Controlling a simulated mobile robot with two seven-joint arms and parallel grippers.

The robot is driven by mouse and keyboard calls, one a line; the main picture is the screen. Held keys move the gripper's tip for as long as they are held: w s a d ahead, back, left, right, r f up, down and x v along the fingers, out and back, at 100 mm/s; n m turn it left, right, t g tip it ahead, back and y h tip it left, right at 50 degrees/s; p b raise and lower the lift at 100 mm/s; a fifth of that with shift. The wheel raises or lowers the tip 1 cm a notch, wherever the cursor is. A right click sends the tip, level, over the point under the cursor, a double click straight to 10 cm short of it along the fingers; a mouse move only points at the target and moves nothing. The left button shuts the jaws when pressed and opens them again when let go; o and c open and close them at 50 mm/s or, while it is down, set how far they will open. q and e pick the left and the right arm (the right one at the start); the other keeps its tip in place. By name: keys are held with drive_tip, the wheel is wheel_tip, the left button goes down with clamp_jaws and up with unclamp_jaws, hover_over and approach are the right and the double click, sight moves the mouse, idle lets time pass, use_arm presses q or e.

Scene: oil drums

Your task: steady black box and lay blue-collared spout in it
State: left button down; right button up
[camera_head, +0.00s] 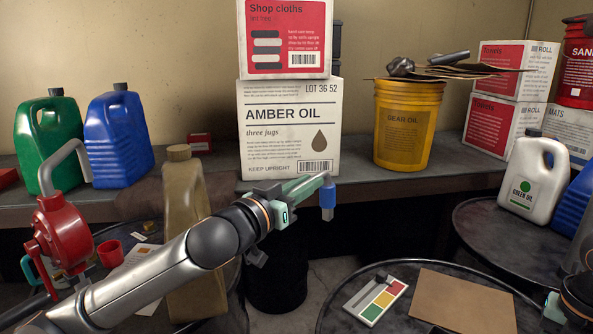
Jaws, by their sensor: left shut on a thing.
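Part of my right gripper (553,307) shows at the lower right edge. Its fingers cannot be made out.
A drum top at lower right bears a brown board (462,301) and a colour-striped card (376,300). A tan jug (187,230) stands behind my left arm, near a red hand pump (60,240). A white jug (533,180) stands at right. Cartons and a yellow pail (407,125) line the back bench.

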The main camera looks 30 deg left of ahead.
use_arm(q)
drive_tip(key=d+f+m+g+h, duration=0.2)
drive_tip(key=d+f+m+h, duration=0.2)
drive_tip(key=d+h, duration=0.3)
drive_tip(key=d+f+m+g+h, duration=0.1)
drive_tip(key=d+f+m+h, duration=0.25)
drive_tip(key=d, duration=0.55)
use_arm(e)
drive_tip(key=shift+f, duration=0.1)
use_arm(q)
drive_tip(key=s+d+r+m+g+h, duration=0.1)
drive_tip(key=d+h, duration=0.5)
drive_tip(key=d, duration=0.8)
drive_tip(key=s+m+g, duration=0.1)
drive_tip(key=m+g, duration=0.1)
drive_tip(key=shift+r+g, duration=0.15)
drive_tip(key=shift+g, duration=0.25)
use_arm(e)
wheel_tip(320, 180, down, 12)
drive_tip(key=shift+r, duration=0.1)
use_arm(q)
drive_tip(key=shift+s, duration=0.1)
use_arm(e)
clamp_jaws()
